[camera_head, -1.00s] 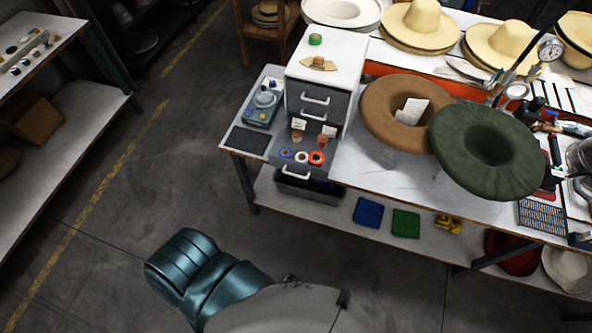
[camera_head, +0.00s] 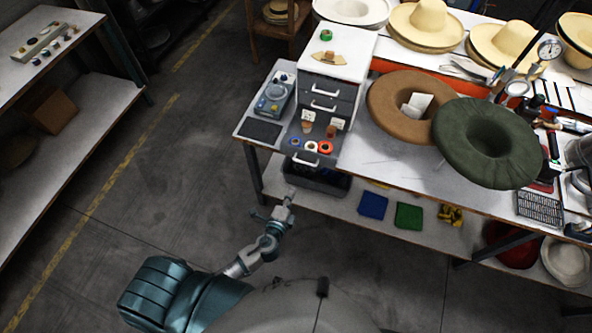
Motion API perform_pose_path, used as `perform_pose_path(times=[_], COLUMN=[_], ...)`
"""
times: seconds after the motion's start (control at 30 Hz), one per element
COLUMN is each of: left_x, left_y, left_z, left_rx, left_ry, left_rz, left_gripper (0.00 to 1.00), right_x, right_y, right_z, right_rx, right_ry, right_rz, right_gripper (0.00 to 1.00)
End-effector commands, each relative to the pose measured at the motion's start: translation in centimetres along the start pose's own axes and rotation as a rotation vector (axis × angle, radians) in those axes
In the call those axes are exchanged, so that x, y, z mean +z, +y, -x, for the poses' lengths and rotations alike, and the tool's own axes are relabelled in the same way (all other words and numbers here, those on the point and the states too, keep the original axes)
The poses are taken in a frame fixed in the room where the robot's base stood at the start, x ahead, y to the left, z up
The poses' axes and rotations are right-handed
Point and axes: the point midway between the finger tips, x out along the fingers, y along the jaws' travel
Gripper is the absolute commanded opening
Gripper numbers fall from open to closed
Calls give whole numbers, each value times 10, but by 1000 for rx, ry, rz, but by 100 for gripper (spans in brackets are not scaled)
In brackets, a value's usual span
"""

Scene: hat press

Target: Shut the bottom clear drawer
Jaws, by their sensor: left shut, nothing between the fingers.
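The small drawer cabinet (camera_head: 338,58) has a white top and stands on the white workbench. Its bottom drawer (camera_head: 318,160) is pulled out toward me and looks dark grey rather than plainly clear. It has a pale handle (camera_head: 304,159) on its front and holds small rolls and spools. The two drawers above look shut. My left gripper (camera_head: 288,199) is shut and empty, below and in front of the open drawer, apart from it in the picture. My right gripper is not in view.
A dark bin (camera_head: 318,181) sits on the lower shelf under the open drawer, close to my left gripper. A scale (camera_head: 272,98) stands left of the cabinet. Brown (camera_head: 385,105) and green (camera_head: 460,150) hats lie to its right. The floor in front is clear.

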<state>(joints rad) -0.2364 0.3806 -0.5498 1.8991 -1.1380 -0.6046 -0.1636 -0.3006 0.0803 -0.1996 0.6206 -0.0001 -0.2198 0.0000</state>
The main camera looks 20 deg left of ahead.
Motion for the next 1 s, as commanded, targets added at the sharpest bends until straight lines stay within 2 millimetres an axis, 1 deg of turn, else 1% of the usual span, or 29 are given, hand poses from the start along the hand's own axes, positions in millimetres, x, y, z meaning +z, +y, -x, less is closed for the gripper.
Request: perform_pose_path(times=[0.17,0.4,0.5,0.6,0.7,0.8,1.0], left_x=[0,0,0,0,0,0,0], left_y=[-2,0,0,0,1,2,2], left_z=[-33,-85,-103,-116,-125,-129,-130], left_rx=[-1,1,1,3,3,5,4], left_ry=[-1,-1,-2,-1,0,-1,0], left_rz=[1,2,1,2,4,3,4], left_gripper=[0,0,0,0,0,0,0], right_x=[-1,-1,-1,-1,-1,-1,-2], right_y=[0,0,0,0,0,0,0], right_z=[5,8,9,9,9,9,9], right_rx=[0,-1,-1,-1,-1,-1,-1], right_ry=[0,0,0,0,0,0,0], right_rz=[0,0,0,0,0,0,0], right_gripper=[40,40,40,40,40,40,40])
